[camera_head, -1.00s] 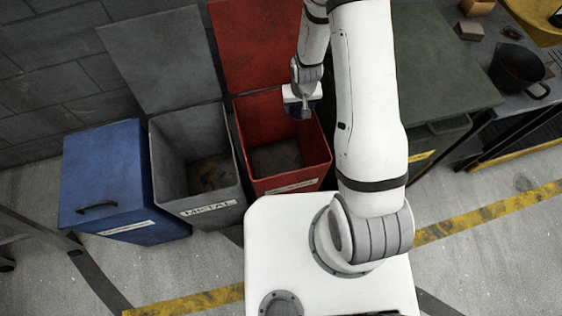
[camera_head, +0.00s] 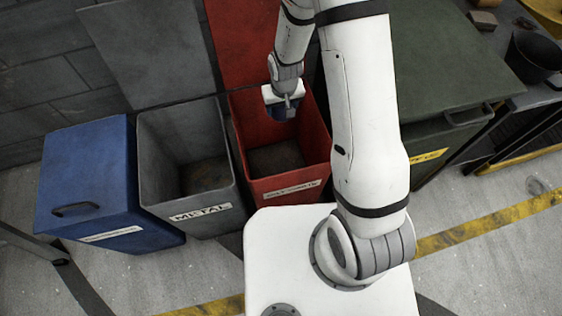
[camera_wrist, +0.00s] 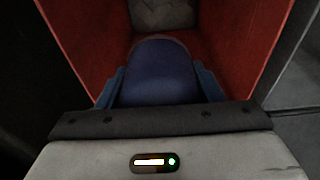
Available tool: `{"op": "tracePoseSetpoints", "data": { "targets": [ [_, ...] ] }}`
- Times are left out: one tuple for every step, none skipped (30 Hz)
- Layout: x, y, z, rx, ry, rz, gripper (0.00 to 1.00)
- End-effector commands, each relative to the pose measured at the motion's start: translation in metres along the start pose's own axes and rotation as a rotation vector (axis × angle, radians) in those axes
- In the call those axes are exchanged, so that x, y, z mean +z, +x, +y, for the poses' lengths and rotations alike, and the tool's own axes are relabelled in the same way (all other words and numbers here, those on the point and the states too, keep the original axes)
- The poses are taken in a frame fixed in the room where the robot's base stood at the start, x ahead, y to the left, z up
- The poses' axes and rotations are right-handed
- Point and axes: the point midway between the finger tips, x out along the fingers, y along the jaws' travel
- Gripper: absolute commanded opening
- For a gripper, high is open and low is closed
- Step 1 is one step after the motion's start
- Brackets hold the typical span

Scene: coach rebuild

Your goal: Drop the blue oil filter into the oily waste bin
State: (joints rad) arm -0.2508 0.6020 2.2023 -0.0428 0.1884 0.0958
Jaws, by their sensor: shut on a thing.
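The blue oil filter (camera_wrist: 160,72) is held between the two fingers of my gripper (camera_wrist: 160,92) in the wrist view. In the head view my gripper (camera_head: 285,107) is over the open red bin (camera_head: 322,140), near its back wall, with the dark blue filter (camera_head: 281,111) below the white gripper body. The red bin's lid stands raised behind it. The label on its front is too small to read surely. In the wrist view the red walls (camera_wrist: 248,45) lie on both sides of the filter. The gripper is shut on the filter.
An open grey bin (camera_head: 150,165) labelled METAL stands left of the red one, with a closed blue bin (camera_head: 85,180) further left. A closed dark green bin (camera_head: 445,100) stands right. A dark pot (camera_head: 535,57) is on the bench at the right.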

Motion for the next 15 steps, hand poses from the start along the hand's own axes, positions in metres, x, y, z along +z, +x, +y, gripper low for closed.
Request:
{"op": "tracePoseSetpoints", "data": {
  "targets": [
    [0.0002, 0.0049, -0.0002, 0.000, 0.000, 0.002, 0.28],
    [0.0003, 0.0056, -0.0002, 0.000, 0.000, 0.002, 0.28],
    [0.0003, 0.0061, -0.0002, 0.000, -0.001, 0.002, 0.28],
    [0.0003, 0.0061, -0.0002, 0.000, -0.001, 0.002, 0.28],
    [0.0002, 0.0059, -0.0003, 0.000, -0.001, 0.002, 0.28],
    [0.0002, 0.0056, -0.0003, 0.000, -0.001, 0.002, 0.28],
    [0.0002, 0.0054, -0.0003, 0.000, -0.001, 0.002, 0.28],
    [0.0002, 0.0053, -0.0004, 0.000, -0.001, 0.002, 0.28],
    [0.0002, 0.0053, -0.0004, 0.000, -0.001, 0.002, 0.28],
    [0.0002, 0.0053, -0.0004, 0.000, -0.001, 0.002, 0.28],
    [0.0002, 0.0053, -0.0005, 0.000, -0.001, 0.002, 0.63],
    [0.0003, 0.0053, -0.0005, 0.000, -0.001, 0.002, 0.66],
    [0.0003, 0.0053, -0.0005, 0.000, -0.002, 0.002, 0.69],
    [0.0003, 0.0053, -0.0005, 0.000, -0.002, 0.002, 0.71],
    [0.0004, 0.0053, -0.0006, 0.000, -0.002, 0.002, 0.74]
  ]
}}
